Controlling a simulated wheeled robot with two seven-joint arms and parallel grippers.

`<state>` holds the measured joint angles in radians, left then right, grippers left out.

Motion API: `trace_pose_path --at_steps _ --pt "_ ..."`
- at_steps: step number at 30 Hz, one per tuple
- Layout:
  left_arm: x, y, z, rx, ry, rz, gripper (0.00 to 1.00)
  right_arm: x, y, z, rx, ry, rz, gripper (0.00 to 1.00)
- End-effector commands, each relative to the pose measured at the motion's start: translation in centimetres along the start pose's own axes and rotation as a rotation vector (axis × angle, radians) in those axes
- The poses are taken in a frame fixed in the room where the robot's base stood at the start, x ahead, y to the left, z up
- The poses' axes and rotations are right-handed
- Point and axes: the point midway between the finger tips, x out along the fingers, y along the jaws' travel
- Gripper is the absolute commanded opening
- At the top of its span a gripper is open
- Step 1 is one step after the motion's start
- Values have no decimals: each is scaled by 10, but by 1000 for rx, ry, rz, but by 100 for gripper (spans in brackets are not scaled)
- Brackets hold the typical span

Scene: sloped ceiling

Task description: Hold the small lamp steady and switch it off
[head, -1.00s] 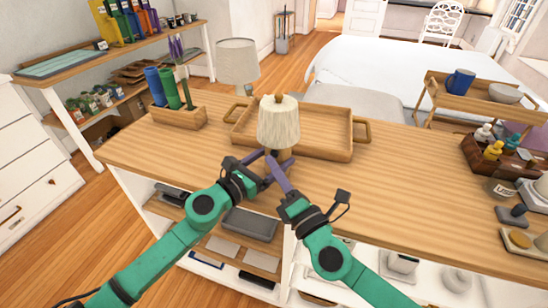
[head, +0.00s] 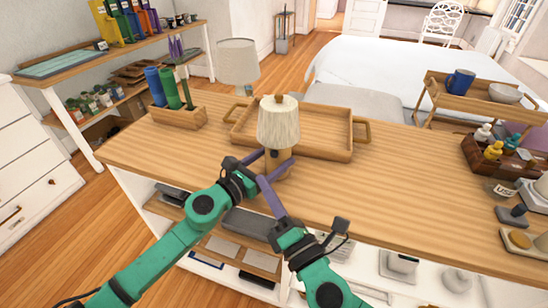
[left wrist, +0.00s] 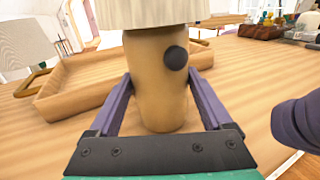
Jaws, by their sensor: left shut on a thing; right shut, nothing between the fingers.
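The small lamp (head: 278,124) stands upright on the wooden table, with a pale cream shade and a tan wooden body (left wrist: 150,85). A round dark button (left wrist: 176,57) sits on the upper body, facing the left wrist camera. My left gripper (head: 278,162) is shut around the lower body, one purple finger on each side. My right gripper (head: 263,181) is shut and empty, just in front of the lamp and below the button, apart from it. Part of its purple finger (left wrist: 302,120) shows at the right of the left wrist view. I cannot tell whether the lamp is lit.
A wooden tray (head: 335,152) lies right behind the lamp. A larger lamp (head: 238,62) stands behind the table's far edge. A wooden holder (head: 180,117) with blue and green rolls is at the left. The tabletop right of the lamp is clear up to bottles and small items.

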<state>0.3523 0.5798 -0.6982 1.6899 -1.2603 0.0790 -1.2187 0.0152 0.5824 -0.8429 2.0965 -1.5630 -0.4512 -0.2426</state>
Motion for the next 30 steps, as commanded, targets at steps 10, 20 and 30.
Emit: trace_pose_path --at_steps 10,20,30 --pt "0 0 0 0 1 0 100 0 0 0 0 0 0 0" --pt "-47 0 -3 -6 5 1 100 0 0 0 0 0 0 0" --pt "-112 0 -2 -4 3 0 100 0 0 0 0 0 0 0"
